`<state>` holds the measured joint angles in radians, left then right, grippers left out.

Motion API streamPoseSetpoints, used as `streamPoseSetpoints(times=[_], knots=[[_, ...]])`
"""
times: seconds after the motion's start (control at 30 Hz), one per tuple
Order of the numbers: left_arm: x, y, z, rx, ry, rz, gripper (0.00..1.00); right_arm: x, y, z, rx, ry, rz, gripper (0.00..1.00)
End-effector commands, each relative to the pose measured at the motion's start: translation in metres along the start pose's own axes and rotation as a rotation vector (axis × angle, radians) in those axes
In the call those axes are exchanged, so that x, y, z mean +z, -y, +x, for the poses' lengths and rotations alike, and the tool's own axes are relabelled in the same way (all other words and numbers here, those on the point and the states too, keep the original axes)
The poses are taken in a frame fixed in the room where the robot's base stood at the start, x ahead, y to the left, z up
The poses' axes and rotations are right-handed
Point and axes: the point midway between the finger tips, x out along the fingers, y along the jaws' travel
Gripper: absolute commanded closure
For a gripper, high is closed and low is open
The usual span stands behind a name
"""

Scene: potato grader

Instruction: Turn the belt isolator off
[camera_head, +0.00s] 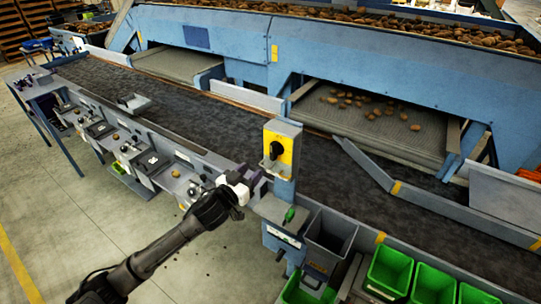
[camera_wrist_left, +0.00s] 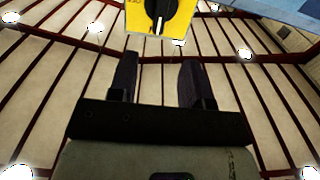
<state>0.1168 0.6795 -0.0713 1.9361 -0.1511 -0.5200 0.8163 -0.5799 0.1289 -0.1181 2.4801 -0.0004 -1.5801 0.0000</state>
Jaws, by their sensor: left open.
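The belt isolator is a yellow plate with a black rotary knob (camera_head: 276,150) on a grey-blue post beside the belt. In the left wrist view the yellow plate (camera_wrist_left: 182,20) and the knob (camera_wrist_left: 158,10) show at the top edge, cut off, with the knob's grip pointing up and down the picture. My left gripper (camera_head: 256,179) is just left of and below the isolator in the head view. In the left wrist view its two dark fingers (camera_wrist_left: 158,75) are apart with nothing between them, and the knob lies beyond their tips. My right gripper is not in view.
A dark conveyor belt (camera_head: 220,125) runs behind the isolator post. A grey bin (camera_head: 329,236) and green crates (camera_head: 390,268) stand to the right. A row of small trays (camera_head: 152,162) lines the belt's near side. The floor (camera_head: 60,220) at left is clear.

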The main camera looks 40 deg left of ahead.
Motion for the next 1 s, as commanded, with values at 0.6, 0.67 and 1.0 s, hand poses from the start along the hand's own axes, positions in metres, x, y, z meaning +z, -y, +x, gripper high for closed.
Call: streamPoseSetpoints(times=[0.6, 0.67, 1.0], knots=[[0.0, 0.0, 0.099, -0.001, 0.003, 0.0, 0.55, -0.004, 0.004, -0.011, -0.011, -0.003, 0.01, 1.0], [0.001, -0.001, 0.103, 0.0, 0.003, 0.0, 0.55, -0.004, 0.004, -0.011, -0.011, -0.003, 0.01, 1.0], [0.001, -0.001, 0.112, 0.0, 0.004, 0.001, 0.55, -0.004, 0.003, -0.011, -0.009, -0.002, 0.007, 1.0]])
